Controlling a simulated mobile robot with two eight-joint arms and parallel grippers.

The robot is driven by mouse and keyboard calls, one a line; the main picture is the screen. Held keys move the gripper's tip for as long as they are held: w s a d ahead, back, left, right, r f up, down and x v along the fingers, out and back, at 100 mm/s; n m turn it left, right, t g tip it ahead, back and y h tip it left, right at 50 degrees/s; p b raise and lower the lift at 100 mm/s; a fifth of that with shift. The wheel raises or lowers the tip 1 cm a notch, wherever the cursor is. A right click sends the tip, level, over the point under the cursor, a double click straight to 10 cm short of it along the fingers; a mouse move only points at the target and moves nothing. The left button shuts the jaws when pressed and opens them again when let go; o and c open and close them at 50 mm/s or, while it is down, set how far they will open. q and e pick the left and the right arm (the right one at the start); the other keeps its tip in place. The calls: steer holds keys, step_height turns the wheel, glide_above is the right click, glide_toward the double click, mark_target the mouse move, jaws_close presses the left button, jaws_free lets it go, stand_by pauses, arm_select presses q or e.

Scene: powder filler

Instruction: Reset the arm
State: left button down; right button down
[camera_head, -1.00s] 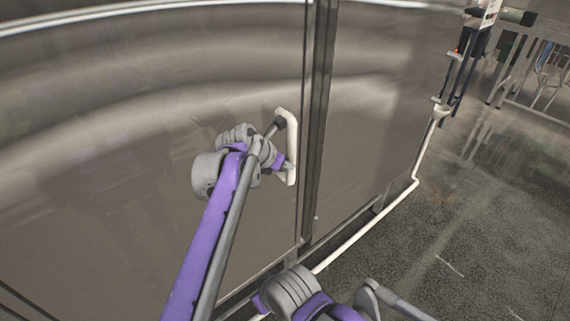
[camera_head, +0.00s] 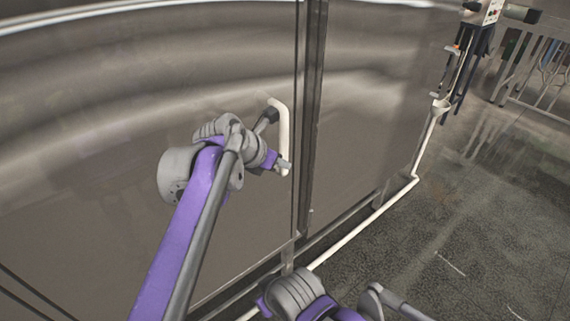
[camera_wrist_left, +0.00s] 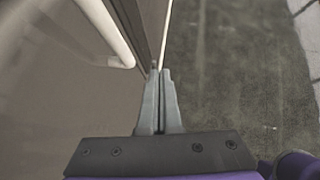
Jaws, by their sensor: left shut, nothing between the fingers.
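My left arm comes in from the bottom left in the head view, and its gripper (camera_head: 285,164) is beside the lower end of a white door handle (camera_head: 284,130). In the left wrist view the left gripper's fingers (camera_wrist_left: 160,75) are together with nothing between them. The white handle (camera_wrist_left: 107,32) is to the left of the fingertips there, apart from them. My right arm shows only in part at the bottom of the head view; I cannot make out its gripper.
The handle is on a large shiny metal door panel (camera_head: 130,130). A dark vertical seam (camera_head: 311,120) runs to its right. A white pipe (camera_head: 350,235) runs along the floor by the panels. Open grey floor (camera_head: 470,230) lies on the right.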

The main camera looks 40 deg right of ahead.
arm_select(q)
steer(key=s+a+f+m+t+y, duration=0.1)
steer(key=a+f+m, duration=0.15)
steer(key=a, duration=0.85)
steer(key=a+f+m+t+y, duration=0.15)
steer(key=a+m, duration=0.25)
steer(key=a, duration=0.6)
steer(key=s+a+f+m+t+y, duration=0.1)
steer(key=a+f+m+y, duration=0.2)
steer(key=a, duration=0.8)
steer(key=s+a+f+m+y, duration=0.1)
steer(key=s+a+f+m, duration=0.4)
steer(key=a, duration=0.5)
steer(key=s+a+f+m+y, duration=0.2)
steer(key=s+a+f+m, duration=0.4)
steer(key=s+a+f, duration=0.2)
steer(key=shift+s+a+f, duration=0.15)
steer(key=shift+a+f, duration=0.2)
steer(key=shift+a, duration=0.85)
steer(key=shift+d, duration=0.1)
